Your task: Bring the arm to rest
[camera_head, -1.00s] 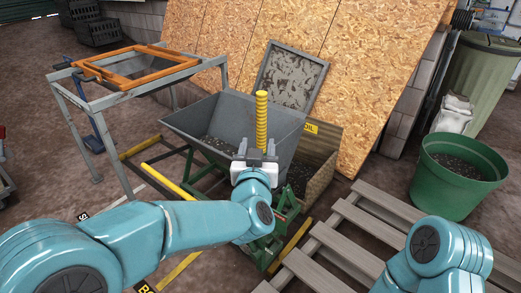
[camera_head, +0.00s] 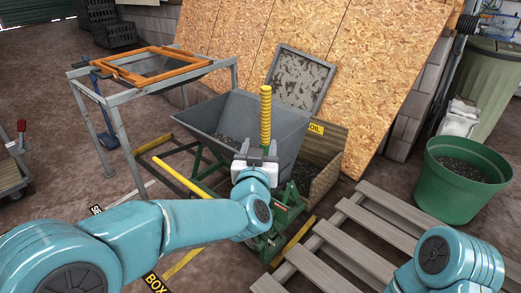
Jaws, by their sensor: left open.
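My left arm reaches in from the lower left, and its gripper (camera_head: 257,150) is in front of the grey mixer hopper (camera_head: 225,113). The gripper is open. A yellow ribbed handle (camera_head: 265,115) stands upright just beyond the fingers; I cannot tell whether they touch it. The hopper holds some dark soil and its lid (camera_head: 300,80) is up. It sits on a green frame (camera_head: 265,245), partly hidden by my arm. My right arm shows at the lower right, with its gripper out of view.
A wooden soil box (camera_head: 330,145) stands right of the hopper. A slatted pallet (camera_head: 345,245) lies at right, with a green tub (camera_head: 462,180) beyond it. A metal stand with an orange frame (camera_head: 150,75) is at back left. Boards lean behind.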

